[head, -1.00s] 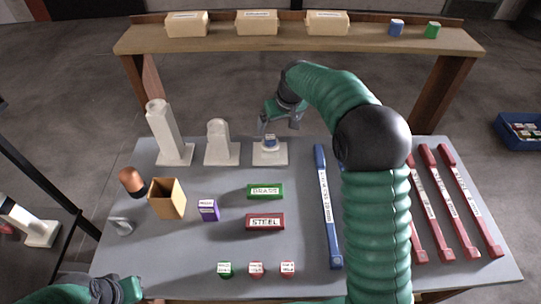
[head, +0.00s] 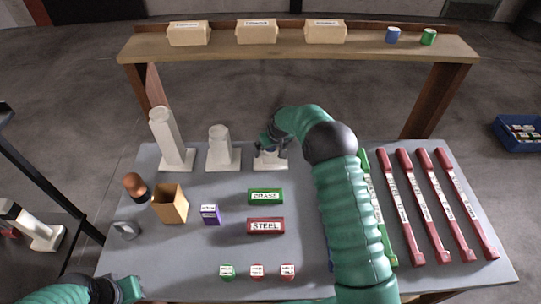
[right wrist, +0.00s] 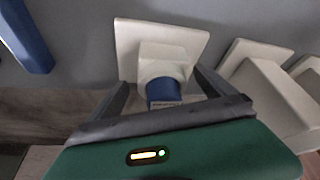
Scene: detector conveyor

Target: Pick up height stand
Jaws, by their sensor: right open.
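Three white height stands of different heights stand in a row at the back of the grey table: a tall one (head: 170,142), a middle one (head: 222,150) and a short one (head: 278,162). My right gripper (head: 268,146) is at the short stand and partly hides it in the head view. In the right wrist view, my right gripper (right wrist: 163,85) is open, with a finger on each side of the short stand (right wrist: 162,52) and the blue piece (right wrist: 162,92) on its top. I cannot tell if the fingers touch it.
The middle stand (right wrist: 270,85) is close beside the gripper. Red bars (head: 425,210) lie at right. Green (head: 265,196) and red (head: 265,226) labelled blocks lie mid-table. A wooden shelf (head: 300,46) with boxes runs behind the table.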

